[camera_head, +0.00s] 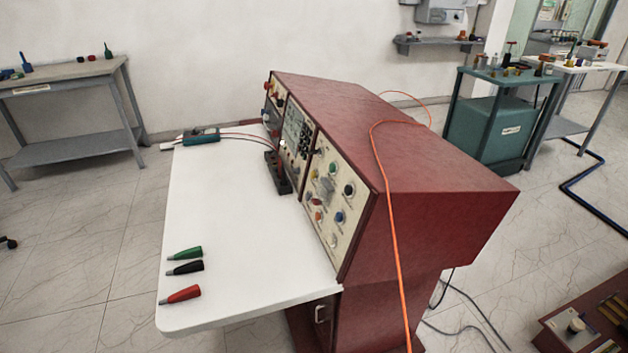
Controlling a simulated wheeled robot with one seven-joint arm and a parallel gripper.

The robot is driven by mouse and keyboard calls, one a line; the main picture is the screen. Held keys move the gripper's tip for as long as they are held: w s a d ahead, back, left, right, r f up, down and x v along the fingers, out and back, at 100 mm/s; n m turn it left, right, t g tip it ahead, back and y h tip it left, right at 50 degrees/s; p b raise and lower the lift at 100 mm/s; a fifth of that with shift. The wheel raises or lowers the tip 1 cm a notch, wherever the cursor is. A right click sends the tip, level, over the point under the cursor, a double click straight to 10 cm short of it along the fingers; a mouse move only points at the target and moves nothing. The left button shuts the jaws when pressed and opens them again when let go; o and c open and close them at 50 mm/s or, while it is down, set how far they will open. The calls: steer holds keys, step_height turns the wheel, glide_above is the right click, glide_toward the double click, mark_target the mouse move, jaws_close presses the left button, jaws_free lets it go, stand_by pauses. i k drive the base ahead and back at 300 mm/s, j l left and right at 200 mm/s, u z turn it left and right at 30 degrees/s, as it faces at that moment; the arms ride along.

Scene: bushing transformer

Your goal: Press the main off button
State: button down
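The dark red control console (420,150) stands in the middle of the head view, its face turned to the left over a white tabletop (230,225). The near panel (333,200) carries several round knobs and buttons in green, blue, red, white and black. I cannot read the labels, so I cannot tell which is the main off button. Further panels with a meter (295,125) and red and black terminals sit at the far end. My gripper is not in view.
Green, black and red plugs (184,267) lie at the tabletop's near left. A multimeter (201,136) lies at its far end. An orange cable (395,250) hangs over the console. Side benches (70,70) stand behind. Tiled floor at left is mostly clear.

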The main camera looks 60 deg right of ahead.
mark_target(347, 188)
steer(key=k+l+u, duration=0.2)
steer(key=k+l, duration=0.15)
steer(key=k+l+u, duration=0.15)
steer(key=k+l, duration=0.15)
steer(key=k, duration=0.25)
steer(key=k+l+u, duration=0.2)
steer(key=k, duration=0.25)
